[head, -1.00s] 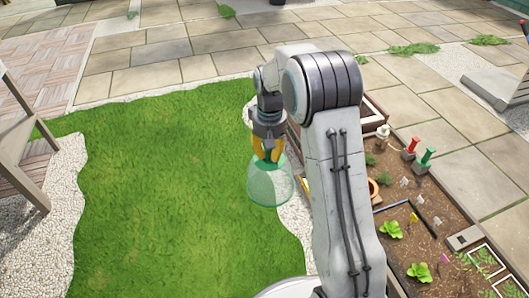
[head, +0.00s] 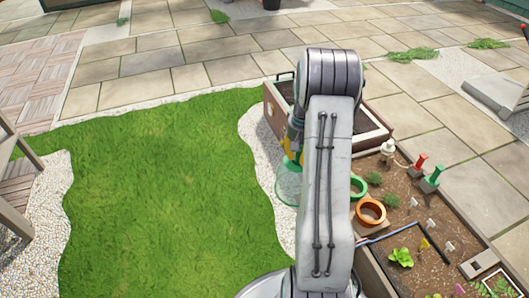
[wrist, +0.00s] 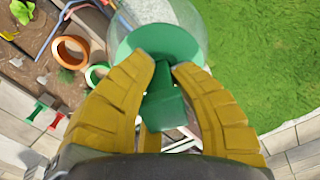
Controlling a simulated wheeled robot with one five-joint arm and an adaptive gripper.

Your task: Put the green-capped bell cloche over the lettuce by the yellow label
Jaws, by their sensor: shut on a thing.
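My gripper (wrist: 163,68) is shut on the green knob of the green-capped bell cloche (wrist: 150,40). In the head view the cloche (head: 287,188) hangs beside my arm, over the gravel strip at the lawn's edge, partly hidden by the arm. Its clear dome points away from my gripper. The lettuce (head: 401,257) grows in the soil bed at the right, with the yellow label (head: 424,243) just to its right. The cloche is well apart from this lettuce.
The wooden-edged bed holds an orange ring (head: 370,212), a green ring (head: 358,185), a red-handled tool (head: 419,164), a green-handled tool (head: 433,178) and several white labels. A blue bar (head: 388,233) lies near the lettuce. The lawn (head: 160,200) is clear.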

